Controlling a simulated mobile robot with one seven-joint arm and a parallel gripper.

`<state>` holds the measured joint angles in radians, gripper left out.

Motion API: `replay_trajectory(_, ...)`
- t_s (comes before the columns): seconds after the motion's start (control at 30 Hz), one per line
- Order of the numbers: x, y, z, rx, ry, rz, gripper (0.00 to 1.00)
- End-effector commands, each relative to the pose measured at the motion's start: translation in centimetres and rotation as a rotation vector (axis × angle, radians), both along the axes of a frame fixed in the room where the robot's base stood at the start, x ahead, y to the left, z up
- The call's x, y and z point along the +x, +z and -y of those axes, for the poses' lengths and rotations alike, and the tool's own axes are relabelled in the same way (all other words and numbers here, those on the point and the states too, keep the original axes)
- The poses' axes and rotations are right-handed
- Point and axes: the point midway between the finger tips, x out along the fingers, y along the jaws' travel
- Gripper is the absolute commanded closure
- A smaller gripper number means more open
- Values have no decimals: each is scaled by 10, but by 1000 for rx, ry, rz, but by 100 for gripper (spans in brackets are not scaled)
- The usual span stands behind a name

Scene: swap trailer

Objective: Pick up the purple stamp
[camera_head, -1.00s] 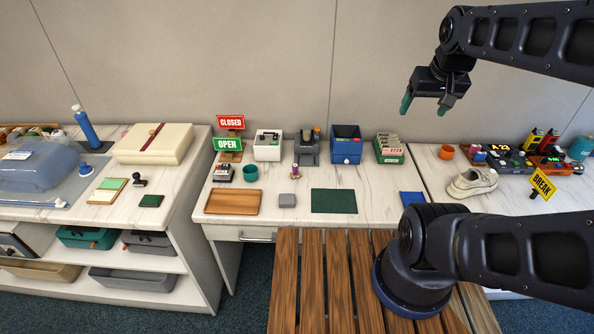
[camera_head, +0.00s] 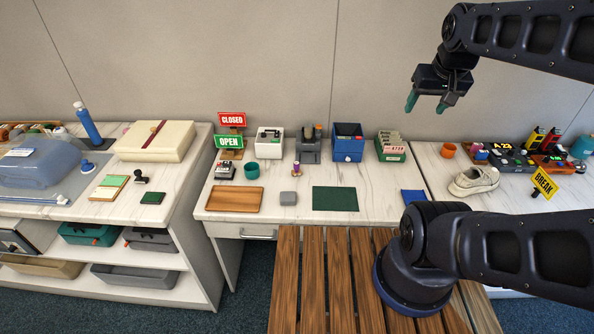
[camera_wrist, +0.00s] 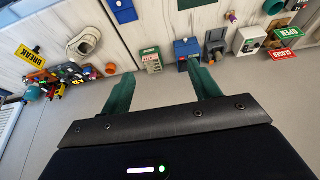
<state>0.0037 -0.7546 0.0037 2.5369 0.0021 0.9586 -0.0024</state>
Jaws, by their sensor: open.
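A small upright purple object (camera_head: 296,168), which looks like the purple stamp, stands on the white marbled desk, behind a small grey block. It also shows small in the wrist view, at the top right (camera_wrist: 231,16). My gripper (camera_head: 426,103) is open and empty, high above the right part of the desk, well right of the purple object. Its two green fingers (camera_wrist: 161,72) stand apart in the wrist view with nothing between them.
The grey block (camera_head: 289,198), a wooden tray (camera_head: 233,200) and a green mat (camera_head: 335,199) lie in front of the purple object. A teal cup (camera_head: 250,169) is left of it. A grey dispenser (camera_head: 308,149) and a blue box (camera_head: 348,146) stand behind. A slatted wooden bench (camera_head: 312,280) is in front.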

Motion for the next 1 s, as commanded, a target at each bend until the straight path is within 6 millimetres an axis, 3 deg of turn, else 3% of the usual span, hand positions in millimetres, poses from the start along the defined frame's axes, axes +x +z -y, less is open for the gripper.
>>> replay_trajectory(0.33,1,0,-1,-1,5,-1,46)
replay_trajectory(0.47,13,-1,-5,-15,46,-14,46)
replay_trajectory(0.77,71,-14,-31,-89,276,-72,46)
replay_trajectory(1.0,119,-35,-62,-147,477,-116,46)
